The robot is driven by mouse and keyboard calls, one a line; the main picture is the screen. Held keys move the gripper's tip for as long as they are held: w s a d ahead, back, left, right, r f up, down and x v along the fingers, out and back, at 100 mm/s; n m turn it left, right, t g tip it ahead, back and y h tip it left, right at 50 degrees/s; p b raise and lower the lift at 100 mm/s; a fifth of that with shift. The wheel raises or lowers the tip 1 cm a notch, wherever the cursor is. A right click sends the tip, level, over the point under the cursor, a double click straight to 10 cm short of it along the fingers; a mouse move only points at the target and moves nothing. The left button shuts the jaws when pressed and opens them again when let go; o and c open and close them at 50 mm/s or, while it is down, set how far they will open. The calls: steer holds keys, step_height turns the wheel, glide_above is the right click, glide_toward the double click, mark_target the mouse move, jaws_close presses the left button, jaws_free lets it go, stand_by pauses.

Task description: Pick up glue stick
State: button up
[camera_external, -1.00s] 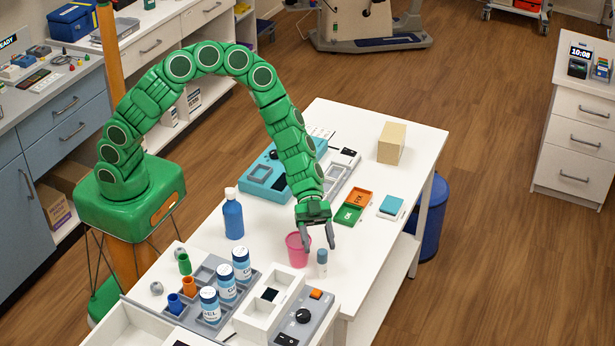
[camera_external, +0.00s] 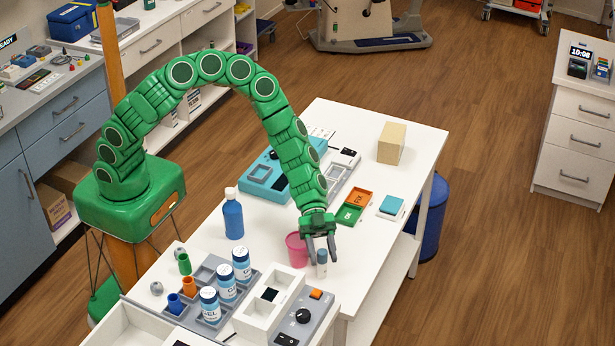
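The glue stick (camera_external: 322,268), a small pale cylinder with a blue-grey top, stands upright on the white table. My gripper (camera_external: 323,260) points down over it, with one dark finger on each side of its upper part. The fingers look open, with a narrow gap to the stick. Whether either finger touches it is too small to tell. The stick's lower part shows below the fingertips.
A pink cup (camera_external: 296,251) stands close to the left of the glue stick, beside my left finger. A blue bottle (camera_external: 233,218) is farther left. A grey device with a black knob (camera_external: 303,316) lies in front.

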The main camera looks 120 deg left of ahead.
steer(key=c, duration=0.7)
steer(key=shift+r, duration=0.15)
